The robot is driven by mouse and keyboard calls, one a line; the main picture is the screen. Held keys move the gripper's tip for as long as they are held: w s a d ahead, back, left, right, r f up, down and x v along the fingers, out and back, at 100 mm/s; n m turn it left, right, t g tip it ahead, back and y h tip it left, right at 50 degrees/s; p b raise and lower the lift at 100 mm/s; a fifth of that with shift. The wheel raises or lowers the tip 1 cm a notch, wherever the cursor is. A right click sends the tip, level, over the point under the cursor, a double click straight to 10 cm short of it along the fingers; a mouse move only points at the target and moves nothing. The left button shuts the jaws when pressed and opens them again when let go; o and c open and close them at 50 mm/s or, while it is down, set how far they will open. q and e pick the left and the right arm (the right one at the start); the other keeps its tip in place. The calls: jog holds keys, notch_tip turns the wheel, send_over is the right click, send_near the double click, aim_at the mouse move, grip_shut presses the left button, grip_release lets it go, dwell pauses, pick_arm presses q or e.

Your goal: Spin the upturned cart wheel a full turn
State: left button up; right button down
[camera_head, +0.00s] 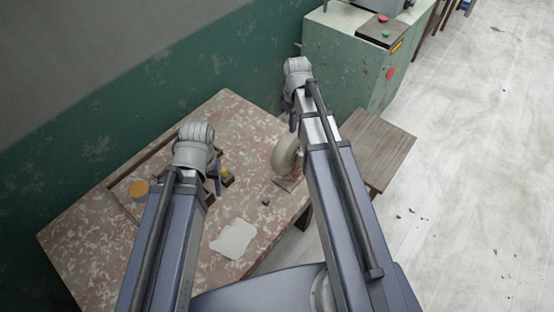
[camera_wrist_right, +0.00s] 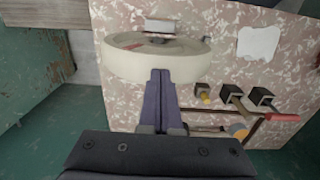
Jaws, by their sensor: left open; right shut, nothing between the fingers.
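The cream cart wheel (camera_head: 285,158) stands at the right end of the speckled table, partly hidden by my right arm in the head view. It fills the upper middle of the right wrist view (camera_wrist_right: 145,65), with a pale metal plate (camera_wrist_right: 160,26) beyond it. My right gripper (camera_wrist_right: 160,73) is shut and empty. Its fingertips overlap the wheel's rim in that view; whether they touch it I cannot tell. In the head view the right gripper (camera_head: 292,122) points down beside the wheel. My left gripper (camera_head: 217,186) is open over the table, left of the wheel, its fingers mostly hidden by its arm.
The table (camera_head: 85,238) holds a white sheet (camera_head: 234,238), a small dark lump (camera_head: 266,202), an orange round piece (camera_head: 139,188) and dark blocks (camera_wrist_right: 262,97). A red-handled bar (camera_wrist_right: 281,117) lies near them. A green machine cabinet (camera_head: 345,65) and wooden top (camera_head: 378,150) stand right.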

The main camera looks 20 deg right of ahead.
jog(key=w+d, duration=0.2)
jog(key=shift+d, duration=0.4)
jog(key=shift+w+d+f, duration=0.1)
jog(key=r+p, duration=0.2)
jog(key=shift+w+d+r+p, duration=0.2)
jog(key=shift+d+r+p, duration=0.1)
jog(key=shift+d+r, duration=0.05)
jog(key=shift+f, duration=0.15)
dwell(0.6)
jog(key=s+a, duration=0.2)
jog(key=a, duration=0.1)
jog(key=s+a, duration=0.1)
jog(key=a, duration=0.1)
jog(key=shift+s+a, duration=0.25)
jog(key=shift+s, duration=0.15)
jog(key=shift+f+b, duration=0.25)
jog(key=shift+b, duration=0.15)
